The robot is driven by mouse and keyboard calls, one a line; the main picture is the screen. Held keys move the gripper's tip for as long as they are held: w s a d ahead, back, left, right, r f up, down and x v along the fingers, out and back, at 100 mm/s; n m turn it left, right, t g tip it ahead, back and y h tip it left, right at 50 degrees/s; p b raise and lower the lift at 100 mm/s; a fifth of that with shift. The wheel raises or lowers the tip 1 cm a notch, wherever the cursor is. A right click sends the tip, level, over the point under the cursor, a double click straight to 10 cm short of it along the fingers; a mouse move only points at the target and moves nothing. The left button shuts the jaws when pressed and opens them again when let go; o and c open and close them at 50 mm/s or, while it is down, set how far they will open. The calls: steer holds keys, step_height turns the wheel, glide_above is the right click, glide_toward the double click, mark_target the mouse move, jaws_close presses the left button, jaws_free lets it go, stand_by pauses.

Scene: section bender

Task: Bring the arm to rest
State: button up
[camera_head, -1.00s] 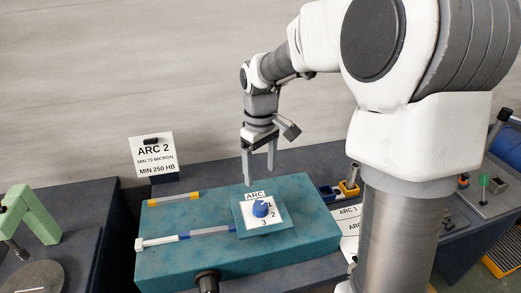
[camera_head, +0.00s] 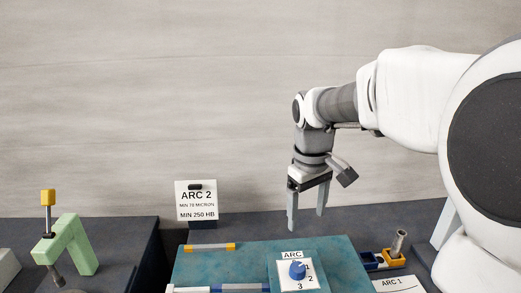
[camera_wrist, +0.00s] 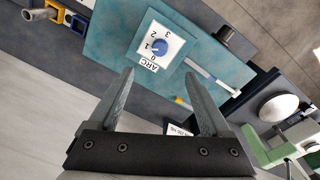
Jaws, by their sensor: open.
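My gripper (camera_head: 306,222) hangs pointing down in the head view, above the teal machine block (camera_head: 225,264). Its two fingers are apart with nothing between them. It also shows in the wrist view (camera_wrist: 168,95), with the fingers spread and empty. A blue selector knob (camera_head: 297,270) sits on a white plate marked ARC with numbers on the block, below and a little left of the fingertips. The knob also shows in the wrist view (camera_wrist: 159,46). The fingers are clear of the block and the knob.
A sign reading ARC 2 (camera_head: 196,201) stands behind the block. A green bench device (camera_head: 66,247) stands at the left. A blue and yellow holder (camera_head: 381,261) and an ARC 1 card (camera_head: 398,284) are at the right. The space above the block is free.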

steer(key=s+r+m+t, duration=0.1)
steer(key=s+m+t, duration=0.4)
steer(key=s, duration=1.2)
steer(key=shift+s+r, duration=0.35)
steer(key=shift+s, duration=0.05)
stand_by(1.0)
